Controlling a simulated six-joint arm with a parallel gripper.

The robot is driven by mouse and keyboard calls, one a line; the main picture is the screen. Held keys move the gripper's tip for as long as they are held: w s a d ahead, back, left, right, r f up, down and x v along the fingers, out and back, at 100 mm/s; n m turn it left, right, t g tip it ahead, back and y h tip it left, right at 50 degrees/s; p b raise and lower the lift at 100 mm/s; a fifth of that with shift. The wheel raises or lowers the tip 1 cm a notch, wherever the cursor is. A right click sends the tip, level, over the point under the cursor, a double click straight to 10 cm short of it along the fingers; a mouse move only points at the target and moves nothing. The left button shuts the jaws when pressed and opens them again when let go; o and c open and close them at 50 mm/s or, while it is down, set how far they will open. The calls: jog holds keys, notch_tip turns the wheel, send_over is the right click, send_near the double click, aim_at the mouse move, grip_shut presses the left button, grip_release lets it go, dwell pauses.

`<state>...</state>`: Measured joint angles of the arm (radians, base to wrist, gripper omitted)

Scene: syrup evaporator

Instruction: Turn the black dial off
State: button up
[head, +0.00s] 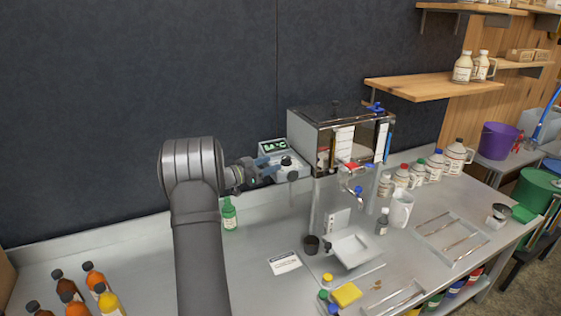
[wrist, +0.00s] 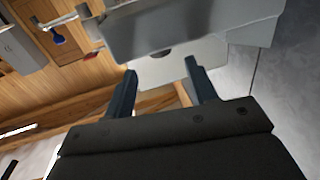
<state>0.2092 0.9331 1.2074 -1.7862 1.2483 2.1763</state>
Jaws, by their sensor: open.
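The grey control box (head: 273,147) with a lit green display, seeming to read 54 °C, stands against the back wall beside the evaporator. A small dark round part that looks like the black dial (head: 286,161) shows on its pale face. My gripper (head: 266,165) is in front of the box, close to the dial, and hides part of the face. In the wrist view, my gripper (wrist: 160,66) is open, with nothing between its two fingers. A pale panel with a dark rounded patch (wrist: 161,53) lies beyond the tips. I cannot tell the dial's setting or whether a finger touches it.
The glass-and-metal evaporator (head: 340,140) stands right of the box. A green bottle (head: 229,214) stands below my gripper. A dark cup (head: 311,244), white jug (head: 400,209) and yellow sponge (head: 347,294) are on the counter. Several syrup bottles (head: 75,305) stand front left.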

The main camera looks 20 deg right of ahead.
aim_at(283, 159)
jog(key=d, duration=0.2)
jog(key=w+d, duration=0.1)
jog(key=d, duration=0.2)
jog(key=shift+d, duration=0.15)
jog(key=c, duration=0.9)
jog(key=shift+c, duration=0.4)
